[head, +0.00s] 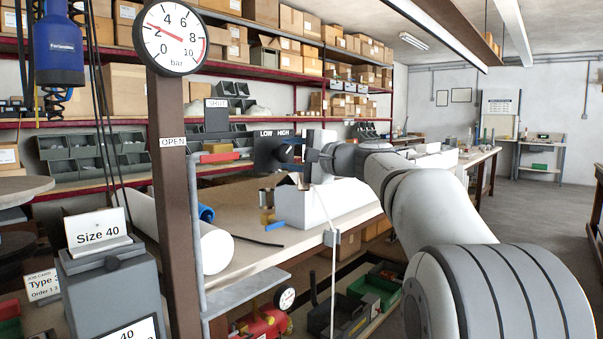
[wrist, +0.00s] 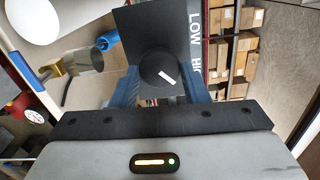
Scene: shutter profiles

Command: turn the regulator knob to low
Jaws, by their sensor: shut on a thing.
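The regulator knob (wrist: 158,66) is round and black, on a dark square plate (wrist: 138,30). Its white pointer mark slants toward lower right in the wrist view, to the HIGH side of the sideways labels. The LOW label (wrist: 194,28) shows beside the plate; the HIGH label is partly hidden. In the head view the labels LOW (head: 266,134) and HIGH (head: 283,133) stand above the knob (head: 286,153). My gripper (wrist: 160,88) is shut on the knob, a bluish finger on either side. In the head view my gripper (head: 309,156) reaches it from the right.
A bar gauge (head: 170,38) on a brown post has its needle near 2. A red lever handle (head: 220,157) lies left of the plate, near OPEN and SHUT signs. A white box (head: 322,205) stands on the bench below my gripper. A blue roll (wrist: 106,39) lies nearby.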

